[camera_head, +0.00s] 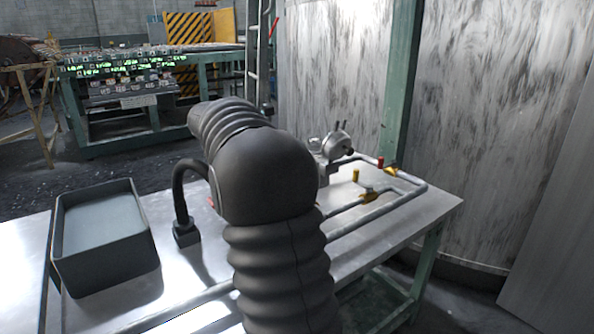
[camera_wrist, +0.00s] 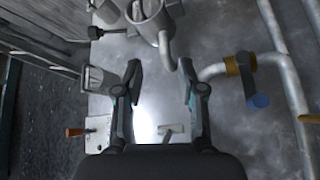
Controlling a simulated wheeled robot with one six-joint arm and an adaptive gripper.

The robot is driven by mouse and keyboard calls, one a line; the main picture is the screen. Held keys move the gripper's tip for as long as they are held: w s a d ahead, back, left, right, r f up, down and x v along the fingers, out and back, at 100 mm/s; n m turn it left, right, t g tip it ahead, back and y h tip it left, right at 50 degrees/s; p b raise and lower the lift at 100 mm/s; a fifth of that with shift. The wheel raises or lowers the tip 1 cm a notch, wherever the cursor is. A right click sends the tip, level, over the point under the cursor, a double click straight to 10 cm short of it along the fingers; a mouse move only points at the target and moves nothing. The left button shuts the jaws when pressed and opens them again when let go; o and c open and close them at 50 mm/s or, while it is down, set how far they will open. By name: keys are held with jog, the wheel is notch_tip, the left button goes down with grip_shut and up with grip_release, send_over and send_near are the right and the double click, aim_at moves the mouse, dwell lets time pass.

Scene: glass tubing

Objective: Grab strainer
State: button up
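My gripper (camera_wrist: 162,85) is open in the wrist view, its two dark fingers apart with bare, shiny table between them. A grey metal fitting with a round body and a short pipe (camera_wrist: 150,18) stands just beyond the fingertips. It may be the strainer, but I cannot tell for sure. A smaller grey fitting (camera_wrist: 97,78) sits left of the left finger. In the head view a round metal fitting (camera_head: 336,144) shows at the table's back, just right of my arm. My arm hides the gripper there.
A dark open bin (camera_head: 105,275) stands at left. In the wrist view, a blue-ended valve (camera_wrist: 259,101) is at right and a red handle (camera_wrist: 75,132) at left.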

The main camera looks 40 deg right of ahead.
jog(key=shift+w+d+f+n+g+h, duration=0.45)
jog(key=shift+d+f, duration=0.75)
jog(key=shift+d, duration=2.15)
jog(key=shift+w+d+f+n+g+h, duration=0.25)
jog(key=shift+w+d+f+n, duration=0.65)
jog(key=shift+d, duration=2.4)
jog(key=shift+w+d+f+n+g+h, duration=0.1)
jog(key=shift+w+d+f+g+h, duration=0.2)
jog(key=shift+d+f, duration=2.15)
jog(key=shift+s+d+r, duration=0.1)
jog(key=shift+d+r, duration=0.75)
jog(key=shift+r, duration=0.1)
grip_shut()
